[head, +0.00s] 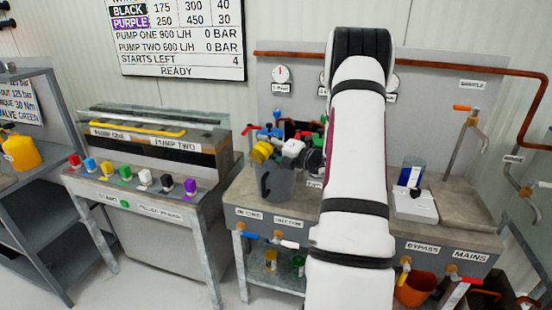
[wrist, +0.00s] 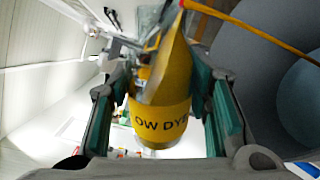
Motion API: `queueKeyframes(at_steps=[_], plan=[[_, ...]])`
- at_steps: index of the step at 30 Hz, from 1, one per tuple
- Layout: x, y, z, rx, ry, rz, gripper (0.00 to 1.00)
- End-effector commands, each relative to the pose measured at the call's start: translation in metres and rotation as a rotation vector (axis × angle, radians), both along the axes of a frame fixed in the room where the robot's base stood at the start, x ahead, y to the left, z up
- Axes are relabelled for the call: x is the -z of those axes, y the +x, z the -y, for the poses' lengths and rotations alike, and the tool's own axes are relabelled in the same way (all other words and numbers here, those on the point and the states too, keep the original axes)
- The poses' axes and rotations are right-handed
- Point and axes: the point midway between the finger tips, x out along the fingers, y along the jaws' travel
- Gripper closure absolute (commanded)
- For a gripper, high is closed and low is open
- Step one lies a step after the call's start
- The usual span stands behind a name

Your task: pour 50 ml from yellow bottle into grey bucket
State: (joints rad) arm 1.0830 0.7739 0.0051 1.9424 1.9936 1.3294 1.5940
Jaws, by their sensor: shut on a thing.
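The yellow bottle (wrist: 162,115), with a label reading "OW DYE", is between the green-padded fingers of my gripper (wrist: 168,110) in the wrist view. My gripper is shut on it. In the head view the yellow bottle (head: 262,152) appears tilted at the upper left rim of the grey bucket (head: 280,183). The bucket stands on the bench, partly hidden by my gripper and arm. In the wrist view a large grey curved wall, apparently the bucket (wrist: 255,75), is right of the bottle, with a paler blue-grey round area inside. I cannot see any stream from the bottle.
A scale (head: 414,206) with a blue-labelled container (head: 411,172) stands right of my arm. Valves and pipes crowd the panel behind the bucket. A control desk (head: 150,150) with coloured buttons is to the left. Another yellow container (head: 20,152) stands at far left.

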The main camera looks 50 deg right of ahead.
Motion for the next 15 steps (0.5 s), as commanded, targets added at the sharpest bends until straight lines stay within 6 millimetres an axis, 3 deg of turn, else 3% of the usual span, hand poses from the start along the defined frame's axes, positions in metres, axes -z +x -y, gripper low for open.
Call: queueKeyframes(at_steps=[15], plan=[[0.0007,0.0000,-0.0003,-0.001,0.032,0.000,0.90]])
